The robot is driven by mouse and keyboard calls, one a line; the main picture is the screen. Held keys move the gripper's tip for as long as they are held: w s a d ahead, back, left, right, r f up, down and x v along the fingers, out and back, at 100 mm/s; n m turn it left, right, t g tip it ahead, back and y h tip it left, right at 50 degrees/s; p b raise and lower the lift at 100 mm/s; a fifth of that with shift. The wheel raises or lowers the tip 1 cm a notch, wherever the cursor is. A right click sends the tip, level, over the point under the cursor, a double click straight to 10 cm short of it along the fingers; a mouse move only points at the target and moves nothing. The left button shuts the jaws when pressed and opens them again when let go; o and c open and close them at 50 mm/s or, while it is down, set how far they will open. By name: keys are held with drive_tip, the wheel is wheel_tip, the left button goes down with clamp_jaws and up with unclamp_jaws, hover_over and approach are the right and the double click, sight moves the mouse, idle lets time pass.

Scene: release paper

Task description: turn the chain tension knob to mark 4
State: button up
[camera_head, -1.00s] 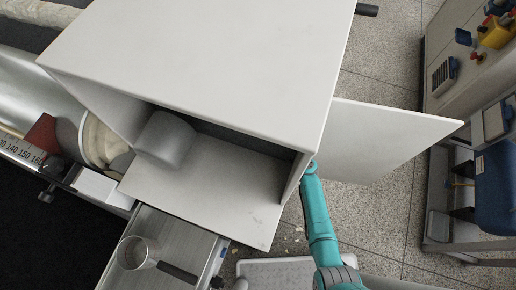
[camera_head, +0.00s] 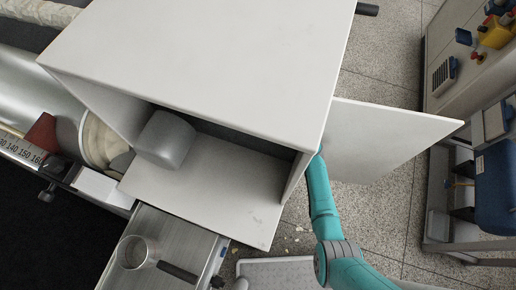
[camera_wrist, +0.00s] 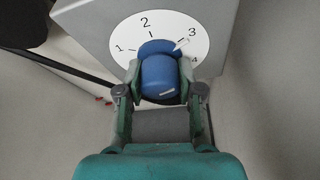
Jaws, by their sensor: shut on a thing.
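In the wrist view, a blue knob (camera_wrist: 159,72) sits on a round white dial (camera_wrist: 128,35) with marks 1, 2, 3 and 4. A white pointer by the knob's rim points at about mark 3. My gripper (camera_wrist: 161,82) is shut on the knob, with one finger on each side of it. Mark 4 is partly covered beside the right finger. In the head view my gripper and the knob are hidden behind the white cabinet (camera_head: 210,60); only my teal arm shows.
The dial is on a grey housing (camera_wrist: 90,20). The cabinet's open door panel (camera_head: 390,140) stands right of my arm. A grey rounded block (camera_head: 165,140) lies inside the cabinet.

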drive_tip(key=shift+m, duration=0.4)
drive_tip(key=o, duration=1.2)
drive_tip(key=shift+d, duration=0.1)
drive_tip(key=shift+v, duration=3.7)
drive_tip(key=shift+w, duration=0.1)
